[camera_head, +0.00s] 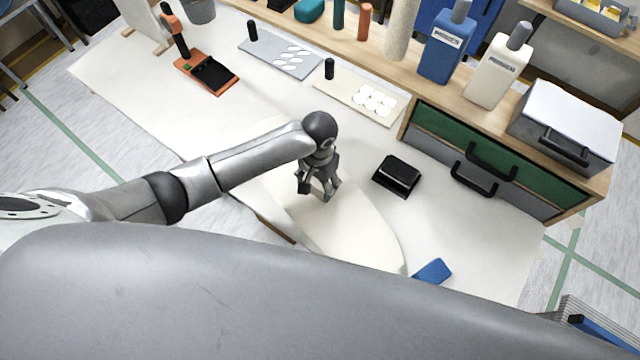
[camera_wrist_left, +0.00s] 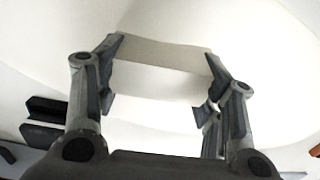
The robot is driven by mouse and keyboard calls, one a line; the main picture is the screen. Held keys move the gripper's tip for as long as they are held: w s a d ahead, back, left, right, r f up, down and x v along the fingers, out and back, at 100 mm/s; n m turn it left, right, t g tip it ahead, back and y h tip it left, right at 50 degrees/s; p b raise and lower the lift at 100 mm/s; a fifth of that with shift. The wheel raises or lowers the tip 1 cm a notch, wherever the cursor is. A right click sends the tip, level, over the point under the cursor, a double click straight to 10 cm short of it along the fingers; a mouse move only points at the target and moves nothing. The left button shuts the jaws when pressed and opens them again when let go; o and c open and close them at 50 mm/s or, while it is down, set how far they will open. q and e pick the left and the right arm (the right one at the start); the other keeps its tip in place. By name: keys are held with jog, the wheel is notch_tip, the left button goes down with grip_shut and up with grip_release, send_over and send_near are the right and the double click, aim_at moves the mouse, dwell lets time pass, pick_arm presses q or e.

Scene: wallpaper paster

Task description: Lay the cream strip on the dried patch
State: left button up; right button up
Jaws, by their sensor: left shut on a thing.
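My left gripper (camera_head: 318,194) is low over the pale curved board (camera_head: 362,232) on the table. In the left wrist view the left gripper (camera_wrist_left: 162,82) has its two fingers apart, shut on a cream strip (camera_wrist_left: 165,54) that spans the space between them. The pale board (camera_wrist_left: 262,60) fills the background there. I cannot tell whether the strip touches the board. The strip is too small and hidden by the fingers to make out in the head view. I cannot make out the dried patch apart from the pale surface. My right gripper is not in view.
A black block (camera_head: 397,175) and a blue piece (camera_head: 433,271) lie near the board. A grey plate (camera_head: 262,55) and a cream plate (camera_head: 340,95) stand behind, with an orange-based tool (camera_head: 190,64) at left. A drawer unit (camera_head: 430,130) bounds the back right.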

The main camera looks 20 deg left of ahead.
aim_at(320, 187)
pick_arm(q)
jog(key=shift+w+d+f, duration=0.15)
jog(key=shift+w+f, duration=0.1)
jog(key=shift+f, duration=0.1)
notch_tip(320, 187, down, 3)
jog(key=shift+w+d, duration=0.1)
jog(key=shift+w, duration=0.05)
jog(key=shift+f, duration=0.25)
jog(key=shift+f, duration=0.1)
jog(key=o, duration=1.2)
jog(key=shift+o, duration=0.2)
notch_tip(320, 187, up, 12)
jog(key=shift+w+b, duration=0.15)
jog(key=shift+b, duration=0.25)
